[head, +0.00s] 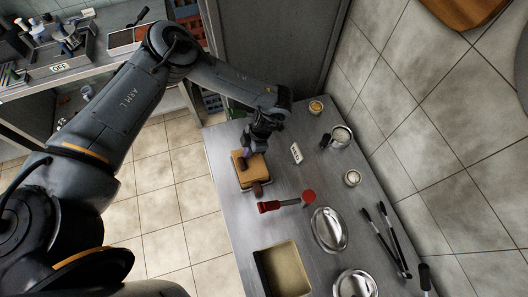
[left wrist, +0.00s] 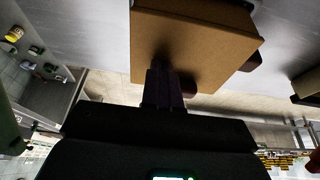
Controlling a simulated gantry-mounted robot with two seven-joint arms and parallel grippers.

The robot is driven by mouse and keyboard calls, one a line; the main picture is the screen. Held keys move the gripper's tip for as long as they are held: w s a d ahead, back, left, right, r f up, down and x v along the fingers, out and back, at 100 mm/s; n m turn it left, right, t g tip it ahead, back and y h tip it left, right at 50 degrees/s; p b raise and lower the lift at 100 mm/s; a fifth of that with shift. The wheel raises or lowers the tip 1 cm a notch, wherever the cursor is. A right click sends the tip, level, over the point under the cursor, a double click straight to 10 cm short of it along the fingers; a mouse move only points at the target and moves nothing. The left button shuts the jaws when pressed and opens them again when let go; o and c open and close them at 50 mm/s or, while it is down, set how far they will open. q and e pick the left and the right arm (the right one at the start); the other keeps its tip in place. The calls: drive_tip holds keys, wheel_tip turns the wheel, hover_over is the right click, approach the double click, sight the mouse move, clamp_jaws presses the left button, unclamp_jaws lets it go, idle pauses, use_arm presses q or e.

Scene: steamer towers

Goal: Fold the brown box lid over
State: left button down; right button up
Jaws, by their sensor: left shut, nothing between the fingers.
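The brown box (head: 251,171) sits on the metal table near its left edge, and its flat tan top shows in the head view. In the left wrist view the brown box (left wrist: 190,45) fills the upper middle, with a dark tab at its right side. My left gripper (head: 246,155) is at the far edge of the box top, fingers shut with nothing between them. In the left wrist view the shut fingertips (left wrist: 160,68) overlap the box face; whether they touch it I cannot tell. My right gripper is not in view.
Oval metal dishes (head: 329,230), a tan tray (head: 283,268), tongs (head: 388,240), a small white block (head: 296,153) and a metal cup (head: 341,136) stand on the table. Bare table lies between them.

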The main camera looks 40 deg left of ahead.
use_arm(q)
drive_tip(key=shift+s+a+f, duration=0.1)
drive_tip(key=shift+s, duration=0.05)
drive_tip(key=shift+w+d+r, duration=0.35)
drive_tip(key=shift+w+r, duration=0.3)
drive_tip(key=shift+w, duration=0.1)
drive_tip(key=shift+w+d+r, duration=0.3)
drive_tip(key=shift+w+r, duration=0.2)
drive_tip(key=shift+w, duration=0.05)
drive_tip(key=shift+w+d+r, duration=0.3)
drive_tip(key=shift+w+r, duration=0.15)
drive_tip(key=shift+w, duration=0.05)
